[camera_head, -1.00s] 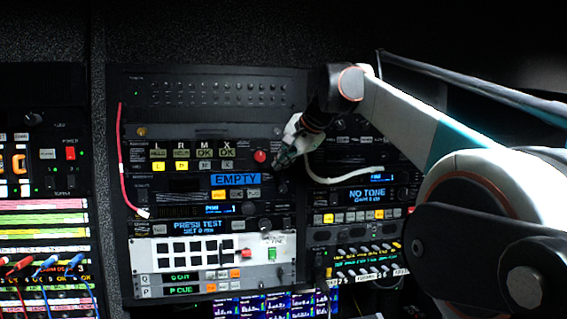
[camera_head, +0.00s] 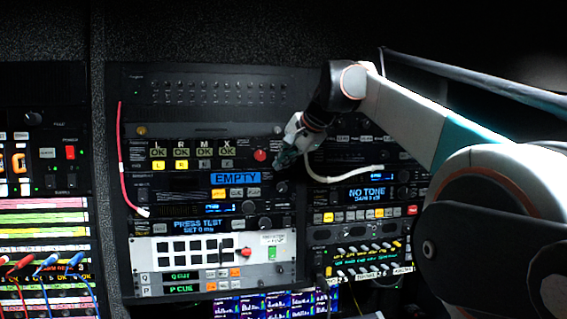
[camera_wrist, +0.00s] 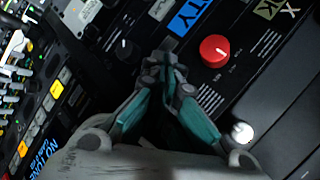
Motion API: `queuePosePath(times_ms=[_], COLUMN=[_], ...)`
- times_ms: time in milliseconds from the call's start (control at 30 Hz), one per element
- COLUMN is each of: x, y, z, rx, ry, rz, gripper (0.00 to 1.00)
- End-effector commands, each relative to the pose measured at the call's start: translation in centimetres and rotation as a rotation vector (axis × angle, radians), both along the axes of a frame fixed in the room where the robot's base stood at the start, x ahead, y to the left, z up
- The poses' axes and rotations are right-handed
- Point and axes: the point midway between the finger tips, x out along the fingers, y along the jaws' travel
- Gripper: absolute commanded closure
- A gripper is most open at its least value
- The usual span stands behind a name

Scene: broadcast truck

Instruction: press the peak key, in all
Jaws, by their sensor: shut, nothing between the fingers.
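My gripper (camera_head: 284,163) is in front of the right part of the middle rack, just right of the blue EMPTY label (camera_head: 235,178). In the wrist view its fingertips (camera_wrist: 164,64) are together with nothing between them, near a red knob (camera_wrist: 214,50) and a black knob (camera_wrist: 125,48). No key can be surely read as the peak key. A row of small keys (camera_head: 236,192) sits below the EMPTY label, the left one lit yellow. Part of a key row also shows at the wrist view's top (camera_wrist: 159,9). I cannot tell whether the fingers touch the panel.
A red cable (camera_head: 119,160) hangs at the middle rack's left edge. A white key panel (camera_head: 211,252) is lower down. Patch leads (camera_head: 45,265) stick out at left.

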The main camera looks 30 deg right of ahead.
Motion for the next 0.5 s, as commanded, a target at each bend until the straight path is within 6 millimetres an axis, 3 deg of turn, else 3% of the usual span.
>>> queuePosePath(times_ms=[500], x=[-1.2], y=[0.3], z=[0.0], rx=[0.000], ry=[0.000], rz=[0.000], gripper=[1.00])
